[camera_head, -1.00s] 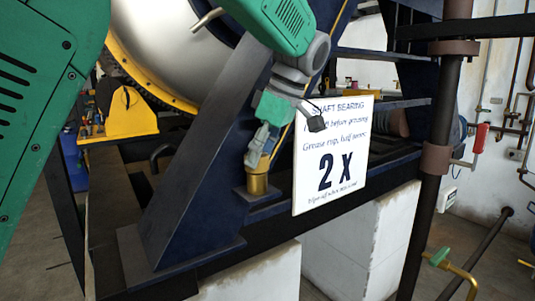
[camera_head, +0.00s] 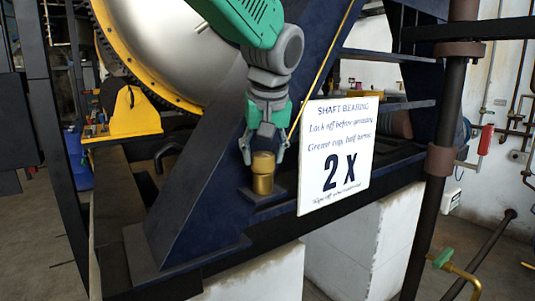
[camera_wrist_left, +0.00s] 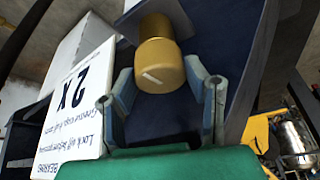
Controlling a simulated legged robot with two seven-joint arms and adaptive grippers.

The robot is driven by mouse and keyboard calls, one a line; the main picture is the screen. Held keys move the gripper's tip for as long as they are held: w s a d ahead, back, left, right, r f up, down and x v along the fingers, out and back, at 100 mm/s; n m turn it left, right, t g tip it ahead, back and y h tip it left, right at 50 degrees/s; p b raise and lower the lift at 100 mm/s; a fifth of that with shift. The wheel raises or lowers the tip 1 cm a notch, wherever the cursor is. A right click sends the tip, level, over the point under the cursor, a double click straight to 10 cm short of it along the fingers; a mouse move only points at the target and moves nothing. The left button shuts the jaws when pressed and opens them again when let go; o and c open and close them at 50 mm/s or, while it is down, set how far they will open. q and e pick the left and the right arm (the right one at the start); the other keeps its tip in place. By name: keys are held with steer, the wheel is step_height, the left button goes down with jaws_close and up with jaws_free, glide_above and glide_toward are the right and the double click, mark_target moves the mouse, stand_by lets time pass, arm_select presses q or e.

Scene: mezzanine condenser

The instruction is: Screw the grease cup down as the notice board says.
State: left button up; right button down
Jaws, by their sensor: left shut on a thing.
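The brass grease cup (camera_head: 263,178) stands upright on a dark blue pad of the frame. It also shows in the left wrist view (camera_wrist_left: 160,62), with a pale line across its cap. My left gripper (camera_head: 263,153) comes down on it from above, one finger on each side, and is shut on the cup's upper part. The notice board (camera_head: 335,155) is white and stands just right of the cup. It reads "Shaft bearing", "Lock off before greasing", "Grease cup, half turns: 2 X"; its small bottom line is hard to read. My right gripper is not in view.
A slanted dark blue beam (camera_head: 205,165) stands close left of the cup. A dark upright pipe (camera_head: 440,140) rises right of the board. A red-handled valve (camera_head: 485,139) and a green-handled valve (camera_head: 440,258) are further right. A yellow bracket (camera_head: 130,117) is at left.

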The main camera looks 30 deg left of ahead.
arm_select(q)
steer(key=m, duration=0.2)
steer(key=m+t+h, duration=0.1)
steer(key=m, duration=0.1)
steer(key=shift+a+r+m+h, duration=0.1)
steer(key=shift+a+m+h, duration=0.05)
steer(key=shift+m+h, duration=0.15)
steer(key=shift+w+m+h, duration=0.1)
steer(key=shift+m+h, duration=0.7)
steer(key=shift+m, duration=1.1)
steer(key=o, duration=0.9)
steer(key=shift+w+f, duration=0.2)
steer(key=shift+w, duration=0.05)
steer(key=shift+s, duration=0.15)
